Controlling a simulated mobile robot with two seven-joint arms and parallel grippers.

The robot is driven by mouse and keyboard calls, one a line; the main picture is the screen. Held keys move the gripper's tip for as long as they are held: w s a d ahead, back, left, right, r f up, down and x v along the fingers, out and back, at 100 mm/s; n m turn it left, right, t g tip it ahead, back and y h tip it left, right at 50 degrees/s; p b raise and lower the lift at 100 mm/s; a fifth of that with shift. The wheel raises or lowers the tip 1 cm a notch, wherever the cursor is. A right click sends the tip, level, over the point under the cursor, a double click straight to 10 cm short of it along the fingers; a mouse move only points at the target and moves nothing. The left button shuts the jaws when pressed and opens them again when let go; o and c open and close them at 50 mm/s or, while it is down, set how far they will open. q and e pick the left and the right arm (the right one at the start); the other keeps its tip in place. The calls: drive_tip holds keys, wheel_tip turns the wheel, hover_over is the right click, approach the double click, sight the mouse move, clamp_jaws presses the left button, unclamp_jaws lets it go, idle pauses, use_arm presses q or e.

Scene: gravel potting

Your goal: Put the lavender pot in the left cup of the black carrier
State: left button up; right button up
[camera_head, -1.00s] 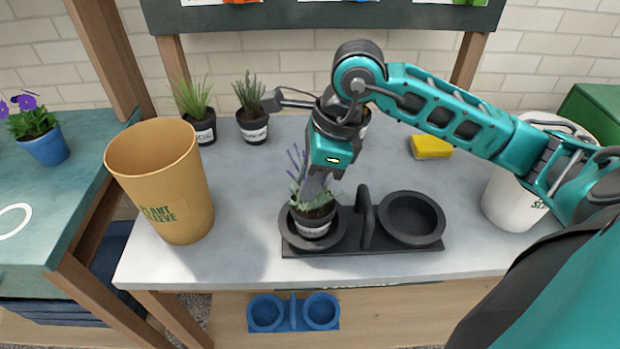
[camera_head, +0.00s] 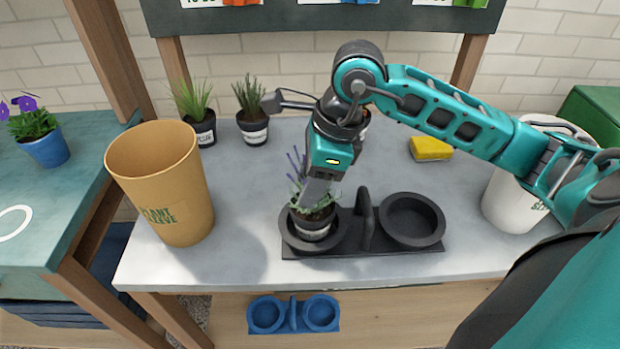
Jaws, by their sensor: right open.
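The lavender pot (camera_head: 313,227) is a small dark pot with a pale label and thin purple-tipped stems. It sits upright in the left cup of the black carrier (camera_head: 367,243). The carrier's right cup (camera_head: 412,219) is empty, and a handle stands between the cups. My right gripper (camera_head: 314,198) reaches down from above at the plant, its fingers around or beside the pot's top. The gripper is open, though leaves partly hide its fingertips. My left gripper is not in view.
A tan plant sleeve bin (camera_head: 165,185) stands at the left of the grey table. Two potted plants (camera_head: 253,128) stand behind. A yellow sponge (camera_head: 430,148) and a white bucket (camera_head: 510,200) are at the right. A blue carrier (camera_head: 293,314) lies below the table.

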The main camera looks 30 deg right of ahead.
sight(331, 204)
drive_tip(key=v, duration=1.2)
drive_tip(key=shift+p, duration=0.35)
